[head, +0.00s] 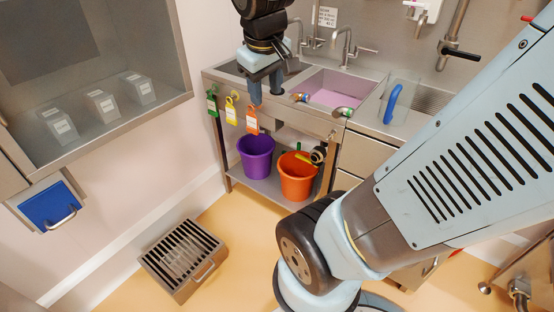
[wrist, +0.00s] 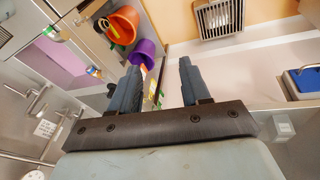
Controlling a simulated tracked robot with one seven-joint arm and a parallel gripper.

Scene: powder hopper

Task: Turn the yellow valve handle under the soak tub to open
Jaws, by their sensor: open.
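The yellow valve handle (head: 305,158) shows under the soak tub, beside a dark round valve body (head: 318,154) and above the orange bucket. In the wrist view the yellow handle (wrist: 114,31) is small, at the upper left by the orange bucket. The soak tub (head: 335,92) holds pink liquid and is set in the steel counter. My gripper (head: 265,92) points down over the counter's left part, up and to the left of the handle in the head view. In the wrist view my gripper (wrist: 160,70) has its fingers wide apart with nothing between them.
A purple bucket (head: 255,156) and an orange bucket (head: 297,178) stand on the lower shelf (head: 270,190). Coloured tags, one of them orange (head: 252,120), hang along the counter front. A floor grate (head: 181,258) lies at lower left. Taps (head: 345,45) rise behind the tub.

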